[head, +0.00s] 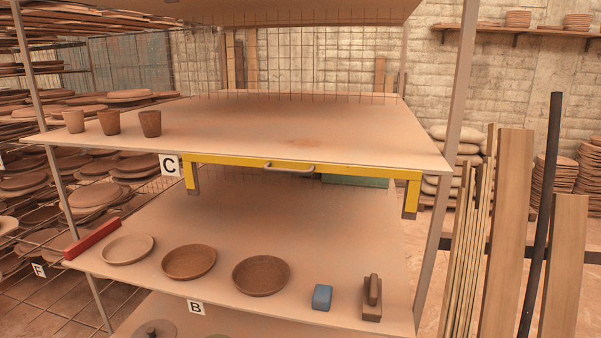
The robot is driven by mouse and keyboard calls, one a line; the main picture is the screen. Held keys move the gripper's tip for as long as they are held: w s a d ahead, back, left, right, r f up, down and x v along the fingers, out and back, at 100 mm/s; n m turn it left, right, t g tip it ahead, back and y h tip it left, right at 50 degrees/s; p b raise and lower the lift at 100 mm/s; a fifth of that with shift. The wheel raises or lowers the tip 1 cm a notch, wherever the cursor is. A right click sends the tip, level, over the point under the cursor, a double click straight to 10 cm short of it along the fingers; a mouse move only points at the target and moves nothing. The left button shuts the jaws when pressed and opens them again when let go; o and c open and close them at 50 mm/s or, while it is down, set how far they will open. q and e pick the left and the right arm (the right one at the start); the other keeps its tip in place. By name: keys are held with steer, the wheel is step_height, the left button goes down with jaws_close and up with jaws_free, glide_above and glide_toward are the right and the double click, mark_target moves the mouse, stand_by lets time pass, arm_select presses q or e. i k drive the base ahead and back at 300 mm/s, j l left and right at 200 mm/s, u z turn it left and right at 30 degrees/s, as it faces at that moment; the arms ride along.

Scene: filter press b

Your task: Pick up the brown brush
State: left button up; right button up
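A brown block with a raised handle (372,298), which looks like the brown brush, stands near the front right of the lower shelf board (330,225). A small blue block (322,297) sits just left of it, apart from it. Neither of my grippers shows in the head view.
Three shallow dishes, the nearest a brown one (260,275), stand left of the blue block. A red bar (92,239) lies at the left edge. A yellow frame with a handle (290,167) hangs under the upper board (250,125). A metal post (448,150) rises at right.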

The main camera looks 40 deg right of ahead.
mark_target(372, 303)
steer(key=z, duration=1.65)
